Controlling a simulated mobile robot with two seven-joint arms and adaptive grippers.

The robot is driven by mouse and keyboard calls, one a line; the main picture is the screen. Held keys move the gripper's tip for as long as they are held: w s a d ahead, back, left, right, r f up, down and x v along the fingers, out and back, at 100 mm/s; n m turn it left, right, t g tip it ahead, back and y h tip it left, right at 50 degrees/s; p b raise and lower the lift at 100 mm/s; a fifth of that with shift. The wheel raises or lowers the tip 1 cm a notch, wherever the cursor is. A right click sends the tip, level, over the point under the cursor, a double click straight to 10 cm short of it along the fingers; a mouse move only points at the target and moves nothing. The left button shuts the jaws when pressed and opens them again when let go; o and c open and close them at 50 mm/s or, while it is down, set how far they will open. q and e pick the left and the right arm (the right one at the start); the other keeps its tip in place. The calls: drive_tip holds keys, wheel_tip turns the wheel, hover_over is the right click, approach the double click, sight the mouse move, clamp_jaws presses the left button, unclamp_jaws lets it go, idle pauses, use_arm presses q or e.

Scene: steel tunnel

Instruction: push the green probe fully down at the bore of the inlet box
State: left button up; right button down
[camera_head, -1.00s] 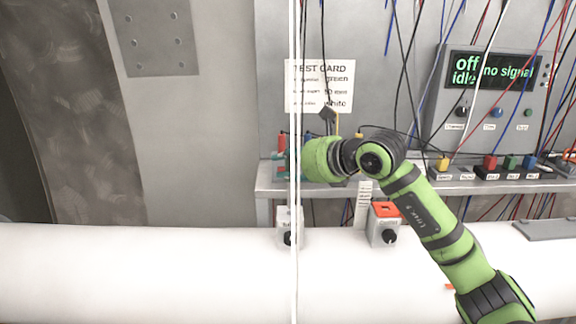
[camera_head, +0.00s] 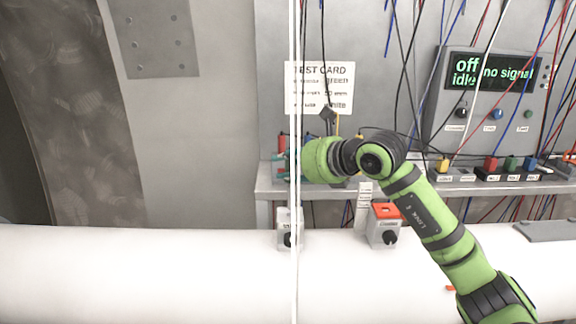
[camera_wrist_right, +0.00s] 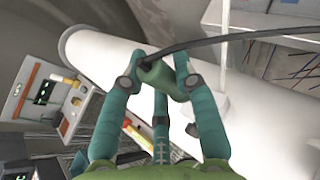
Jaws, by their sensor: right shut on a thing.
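My right gripper (camera_wrist_right: 157,82) is shut on the green probe (camera_wrist_right: 168,78), from which a black cable runs off to the upper right in the wrist view. Two small grey boxes sit on the white pipe: one at the left (camera_head: 289,230), below the gripper, and one with an orange top (camera_head: 385,226) at the right. Their labels are too small to read surely, so I cannot tell which is the inlet box. No bore shows clearly. My left gripper is out of view.
The white pipe (camera_head: 150,270) runs across the front. Behind it a grey shelf (camera_head: 470,187) carries several coloured plugs. A meter (camera_head: 490,105) reads "off", "idle", "no signal". A test card (camera_head: 320,88) hangs on the wall. Several loose cables hang at the right.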

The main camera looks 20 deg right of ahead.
sight(289, 196)
idle(0.4)
drive_tip(key=shift+f+b, duration=3.65)
drive_tip(key=shift+f, duration=0.15)
drive_tip(key=c, duration=0.9)
unclamp_jaws()
drive_tip(key=v, duration=1.2)
